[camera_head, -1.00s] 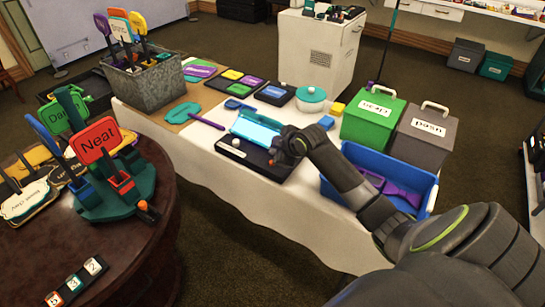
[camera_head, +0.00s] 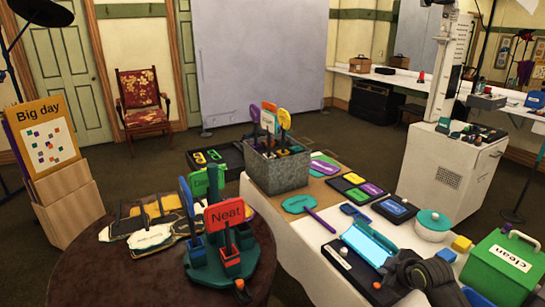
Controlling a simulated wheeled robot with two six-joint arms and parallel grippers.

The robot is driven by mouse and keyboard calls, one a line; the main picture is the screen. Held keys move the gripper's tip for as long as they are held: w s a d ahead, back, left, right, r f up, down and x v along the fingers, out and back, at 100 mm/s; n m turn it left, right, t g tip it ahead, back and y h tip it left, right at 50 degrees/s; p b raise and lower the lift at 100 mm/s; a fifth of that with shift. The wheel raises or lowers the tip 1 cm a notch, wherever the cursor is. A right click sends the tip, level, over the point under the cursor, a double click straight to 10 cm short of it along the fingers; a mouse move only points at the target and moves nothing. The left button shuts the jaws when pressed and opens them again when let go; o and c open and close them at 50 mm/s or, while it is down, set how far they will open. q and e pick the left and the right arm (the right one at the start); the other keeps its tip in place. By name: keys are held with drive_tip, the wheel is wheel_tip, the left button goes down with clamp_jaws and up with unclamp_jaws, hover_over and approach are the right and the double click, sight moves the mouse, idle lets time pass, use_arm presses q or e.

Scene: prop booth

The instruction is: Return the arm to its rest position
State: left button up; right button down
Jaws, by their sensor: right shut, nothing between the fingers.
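My right arm shows at the bottom right of the head view. Its dark gripper (camera_head: 386,278) is shut and empty, over or beside the right end of the black tray (camera_head: 350,272) on the white-clothed table (camera_head: 300,262). I cannot tell whether it touches the tray. A bright cyan panel (camera_head: 369,243) stands at the tray's back, and a small white ball (camera_head: 344,251) lies on the tray. The rest of my right arm is cut off by the lower edge. My left gripper is not in view.
A green "clean" box (camera_head: 503,265) and a teal-lidded pot (camera_head: 433,225) stand near my right arm. A metal bin (camera_head: 277,172) holds paddles at the table's far left. A round table (camera_head: 150,285) bears a "Neat" sign (camera_head: 225,214). Open floor lies behind.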

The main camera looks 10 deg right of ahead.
drive_tip(key=s+a+f+m+g, duration=0.1)
drive_tip(key=s+a+f+m, duration=0.2)
drive_tip(key=s, duration=0.5)
drive_tip(key=s+a+f+g, duration=0.15)
drive_tip(key=s+f, duration=0.25)
drive_tip(key=s, duration=0.4)
drive_tip(key=s+a+r+m+g+h, duration=0.2)
drive_tip(key=s+m, duration=0.5)
drive_tip(key=s, duration=1.4)
wheel_tip(320, 180, down, 24)
drive_tip(key=g, duration=0.2)
drive_tip(key=s+f+g, duration=0.1)
drive_tip(key=s+f, duration=1.3)
drive_tip(key=f, duration=0.3)
drive_tip(key=shift+s+a, duration=0.3)
drive_tip(key=shift+a, duration=0.1)
